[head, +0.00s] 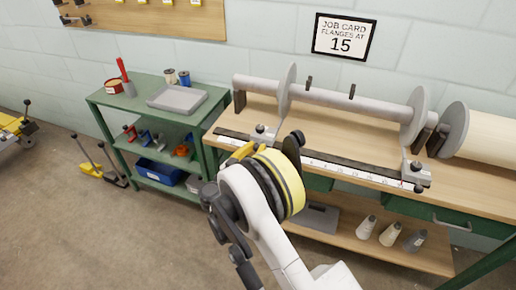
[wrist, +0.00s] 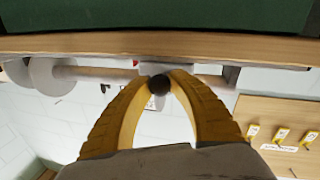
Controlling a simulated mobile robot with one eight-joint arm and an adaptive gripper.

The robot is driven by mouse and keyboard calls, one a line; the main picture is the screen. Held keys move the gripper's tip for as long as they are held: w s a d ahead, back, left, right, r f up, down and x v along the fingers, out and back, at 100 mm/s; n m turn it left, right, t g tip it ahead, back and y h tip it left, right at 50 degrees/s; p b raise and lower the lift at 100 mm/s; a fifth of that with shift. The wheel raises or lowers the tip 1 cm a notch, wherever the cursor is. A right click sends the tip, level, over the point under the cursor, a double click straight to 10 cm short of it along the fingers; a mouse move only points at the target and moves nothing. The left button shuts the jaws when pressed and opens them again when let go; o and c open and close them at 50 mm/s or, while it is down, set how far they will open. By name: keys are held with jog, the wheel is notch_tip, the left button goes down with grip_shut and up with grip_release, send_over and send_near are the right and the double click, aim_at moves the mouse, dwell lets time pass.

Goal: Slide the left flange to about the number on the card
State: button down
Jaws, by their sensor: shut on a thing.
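The job card (head: 344,37) on the wall reads "FLANGES AT 15". The left flange (head: 287,92) is a grey disc upright on the grey beam (head: 360,102). Below it, a grey clamp block (head: 263,133) sits at the left part of the ruler (head: 345,170); its numbers are too small to read. My gripper (head: 245,150) is at the bench's front edge near that block, partly hidden by my wrist. In the wrist view, my gripper's yellow fingers (wrist: 160,85) are closed around a dark round knob (wrist: 159,84).
The right flange (head: 415,114) and its clamp block (head: 415,176) are at the right. A large pale roll (head: 490,138) lies beyond. A green shelf cart (head: 160,115) stands left of the bench. Cones (head: 390,234) stand on the lower shelf.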

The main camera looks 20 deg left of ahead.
jog(key=c, duration=1.2)
grip_release()
jog(key=shift+o, duration=0.2)
jog(key=v, duration=1.2)
